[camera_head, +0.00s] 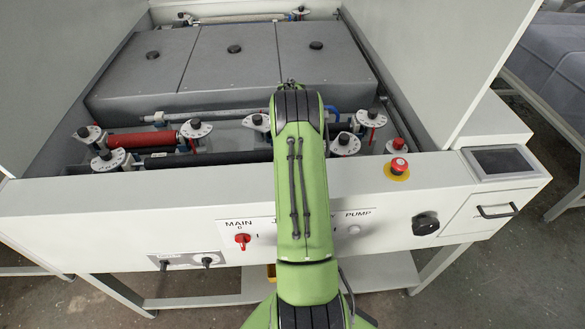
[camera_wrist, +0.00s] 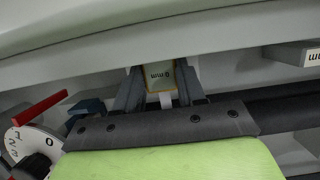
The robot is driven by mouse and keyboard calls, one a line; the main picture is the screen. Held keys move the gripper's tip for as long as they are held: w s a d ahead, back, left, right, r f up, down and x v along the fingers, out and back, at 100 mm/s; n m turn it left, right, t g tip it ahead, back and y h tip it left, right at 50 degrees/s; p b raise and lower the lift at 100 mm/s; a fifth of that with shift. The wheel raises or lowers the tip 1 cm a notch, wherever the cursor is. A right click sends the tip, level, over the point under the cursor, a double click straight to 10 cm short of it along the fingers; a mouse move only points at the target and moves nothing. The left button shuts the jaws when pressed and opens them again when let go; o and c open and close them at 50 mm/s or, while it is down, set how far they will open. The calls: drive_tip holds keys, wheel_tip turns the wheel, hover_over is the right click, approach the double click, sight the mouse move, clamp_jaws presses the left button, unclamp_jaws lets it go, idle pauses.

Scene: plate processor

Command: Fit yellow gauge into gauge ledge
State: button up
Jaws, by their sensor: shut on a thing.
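My gripper (camera_wrist: 160,82) shows in the wrist view, its two dark fingers on either side of a small yellow-edged gauge (camera_wrist: 159,74). The gauge has a pale face marked "0 mm", upside down in this view. My gripper is shut on it. The gauge's top edge lies close below a long grey-white rail in this view; I cannot tell if they touch. I cannot make out for sure which part is the gauge ledge. In the head view my green arm hides the gripper and the gauge.
A white block (camera_wrist: 308,56) with "mm" lettering sits at the right of the wrist view. A numbered dial (camera_wrist: 32,145) and red lever (camera_wrist: 40,109) are at left. The machine's front panel (camera_head: 120,212) carries a red emergency button (camera_head: 399,166). Rollers and dials lie behind it.

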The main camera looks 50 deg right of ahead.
drive_tip(key=shift+f, duration=0.35)
drive_tip(key=o, duration=1.2)
drive_tip(key=shift+c, duration=0.2)
drive_tip(key=shift+r, duration=0.1)
drive_tip(key=shift+r, duration=0.35)
drive_tip(key=p+v, duration=0.2)
drive_tip(key=v, duration=1)
